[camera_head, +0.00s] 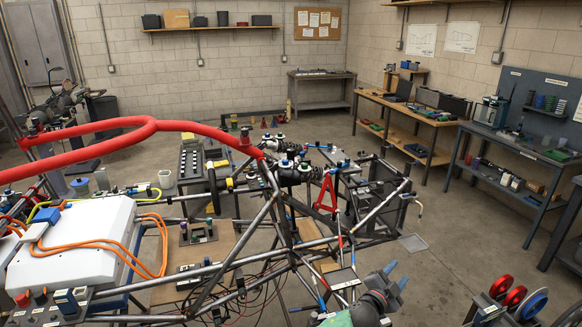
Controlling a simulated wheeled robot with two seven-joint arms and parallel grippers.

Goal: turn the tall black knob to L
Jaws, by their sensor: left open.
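My left gripper (396,276) is at the lower middle right, beside the front of the tube chassis (225,265). Its two blue-grey fingertips are apart, with nothing seen between them. A small dark panel (45,312) with short knobs and blue connectors sits on the chassis at the lower left, far from this gripper. Two of its knobs look reddish on top. I cannot pick out the tall black knob or any L mark at this size. My right gripper is not in view.
A red bent tube (100,127) crosses above the chassis at left. A white box (85,240) with orange cables lies below it. Red and blue discs (515,297) stand at the lower right. Workbenches (410,110) line the right wall. The floor (455,262) between is mostly clear.

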